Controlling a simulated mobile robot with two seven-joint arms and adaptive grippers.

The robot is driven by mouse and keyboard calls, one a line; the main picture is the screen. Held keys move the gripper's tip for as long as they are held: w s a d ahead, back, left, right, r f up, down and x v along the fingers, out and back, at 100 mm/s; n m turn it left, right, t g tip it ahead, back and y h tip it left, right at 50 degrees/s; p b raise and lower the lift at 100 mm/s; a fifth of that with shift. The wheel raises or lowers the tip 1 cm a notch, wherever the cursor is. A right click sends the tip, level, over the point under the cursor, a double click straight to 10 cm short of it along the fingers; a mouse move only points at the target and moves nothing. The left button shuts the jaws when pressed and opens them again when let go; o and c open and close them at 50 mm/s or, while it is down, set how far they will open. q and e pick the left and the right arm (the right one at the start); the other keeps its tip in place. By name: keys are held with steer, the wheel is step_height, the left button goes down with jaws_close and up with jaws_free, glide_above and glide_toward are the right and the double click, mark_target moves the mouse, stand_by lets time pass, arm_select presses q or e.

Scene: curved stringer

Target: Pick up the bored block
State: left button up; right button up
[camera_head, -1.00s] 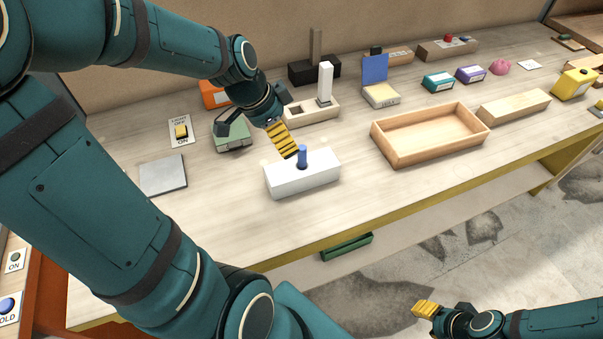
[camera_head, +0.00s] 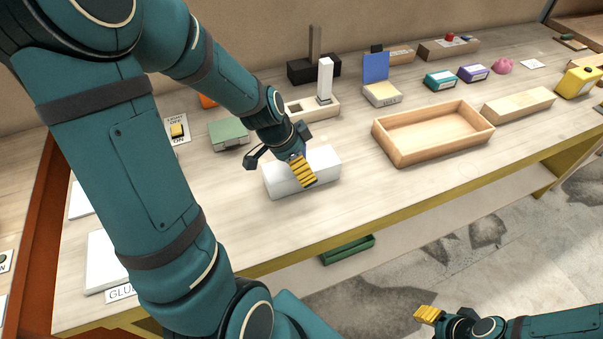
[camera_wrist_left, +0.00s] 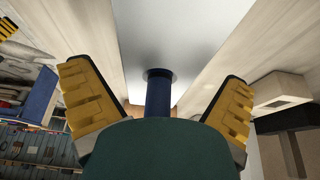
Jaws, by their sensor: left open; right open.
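The white block (camera_head: 328,163), which has a round hole in its top, lies on the workbench. The wrist view shows the block's top (camera_wrist_left: 165,35) and the blue peg (camera_wrist_left: 159,92) standing in the hole. My right gripper (camera_head: 428,314) is open and empty, off the bench's front at the lower right.
A wooden tray (camera_head: 385,150) stands right of the block. Behind are a holed wooden block (camera_head: 298,108) with a white post (camera_head: 325,78) and a green box (camera_head: 229,132). A green bin (camera_head: 347,251) sits below the front edge. Bench between block and tray is clear.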

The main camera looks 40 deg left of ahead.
arm_select(q)
steer(key=shift+f, duration=0.1)
steer(key=c, duration=1.3)
